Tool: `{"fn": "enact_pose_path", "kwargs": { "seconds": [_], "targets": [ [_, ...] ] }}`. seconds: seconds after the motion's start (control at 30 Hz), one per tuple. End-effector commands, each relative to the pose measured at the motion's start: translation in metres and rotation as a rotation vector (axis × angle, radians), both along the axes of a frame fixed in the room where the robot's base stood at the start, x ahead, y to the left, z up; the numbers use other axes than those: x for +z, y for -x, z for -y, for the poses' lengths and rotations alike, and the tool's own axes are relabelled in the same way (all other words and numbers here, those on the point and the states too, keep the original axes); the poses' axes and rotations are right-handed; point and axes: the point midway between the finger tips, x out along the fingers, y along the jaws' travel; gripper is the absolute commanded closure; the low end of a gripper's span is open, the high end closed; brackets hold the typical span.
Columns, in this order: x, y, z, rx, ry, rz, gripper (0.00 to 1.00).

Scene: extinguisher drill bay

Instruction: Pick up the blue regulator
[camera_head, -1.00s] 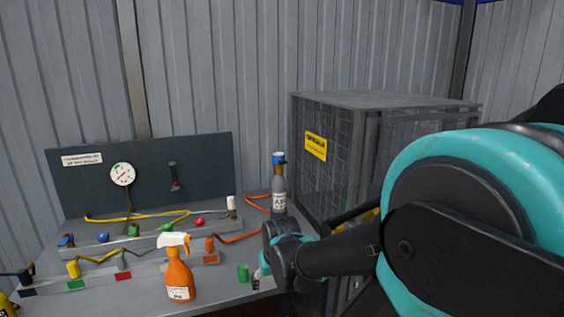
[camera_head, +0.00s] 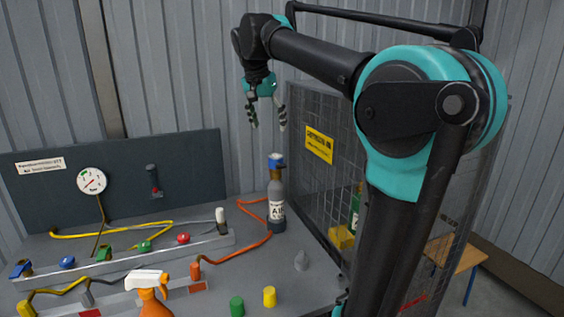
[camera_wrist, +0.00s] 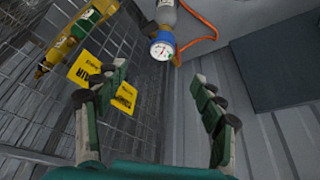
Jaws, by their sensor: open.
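The blue regulator (camera_head: 276,160) sits on top of an upright grey gas cylinder (camera_head: 277,190) with a white label, near the bench's back right. In the wrist view the blue regulator (camera_wrist: 161,36) shows a round white gauge and is attached to the cylinder (camera_wrist: 166,12), beyond the fingertips. My gripper (camera_head: 267,122) points down with its fingers spread, empty, above the regulator in the head view. In the wrist view my gripper (camera_wrist: 159,82) has its two fingers well apart with nothing between them.
A wire cage (camera_head: 315,105) with a yellow sign stands right of the cylinder. An orange hose (camera_head: 240,249) runs beside it.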

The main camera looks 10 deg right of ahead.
Motion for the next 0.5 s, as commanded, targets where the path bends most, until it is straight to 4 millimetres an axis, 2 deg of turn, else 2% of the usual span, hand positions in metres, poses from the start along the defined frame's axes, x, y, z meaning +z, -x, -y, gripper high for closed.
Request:
{"fn": "enact_pose_path", "kwargs": {
  "seconds": [0.17,0.5],
  "targets": [
    [-0.022,-0.008,0.005,-0.004,-0.001,0.000,0.31],
    [-0.084,-0.030,0.020,-0.003,0.000,0.000,0.31]
  ]
}}
